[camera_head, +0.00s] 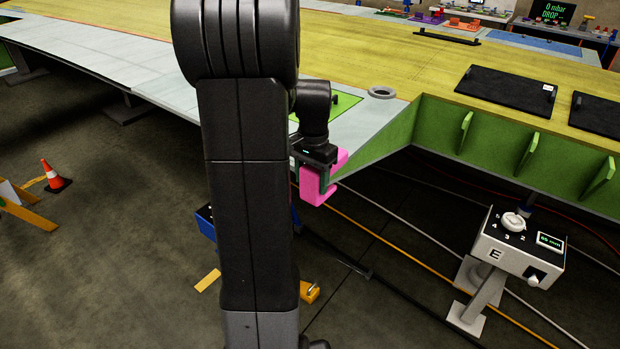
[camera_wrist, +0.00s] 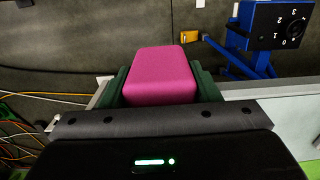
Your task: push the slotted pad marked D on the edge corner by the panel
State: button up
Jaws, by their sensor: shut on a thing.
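A bright pink slotted pad (camera_head: 310,189) is held in my gripper (camera_head: 316,168) in the head view, at the front corner of the pale wing surface (camera_head: 368,132). In the wrist view the pad (camera_wrist: 160,74) is a rounded pink block between the two dark green fingers of my gripper (camera_wrist: 161,82). My gripper is shut on it. No letter D shows on the faces I see. The slot is mostly turned away. I cannot tell whether the pad is around the edge or just beside it. A bright green panel (camera_head: 346,101) lies on the wing behind my arm.
A grey control box (camera_head: 515,246) marked E stands on a post at the right. A blue stand with a dial box (camera_wrist: 272,25) shows in the wrist view. A green ribbed wall (camera_head: 490,135) runs right of the corner. A grey ring (camera_head: 382,92) lies on the wing.

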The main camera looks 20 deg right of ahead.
jog(key=shift+w, duration=0.1)
jog(key=o, duration=1.1)
jog(key=shift+d, duration=0.2)
jog(key=shift+c, duration=0.2)
jog(key=shift+r, duration=0.1)
notch_tip(320, 180, up, 14)
jog(key=shift+w+d+f+b, duration=0.15)
jog(key=shift+f+b, duration=0.05)
jog(key=shift+b, duration=0.2)
jog(key=shift+f, duration=0.15)
jog(key=f, duration=0.9)
jog(key=f+p, duration=0.1)
jog(key=f, duration=0.3)
jog(key=shift+a+f, duration=0.25)
jog(key=shift+f, duration=0.1)
jog(key=shift+s+a+r, duration=0.1)
jog(key=shift+s+a, duration=0.1)
jog(key=shift+s, duration=0.1)
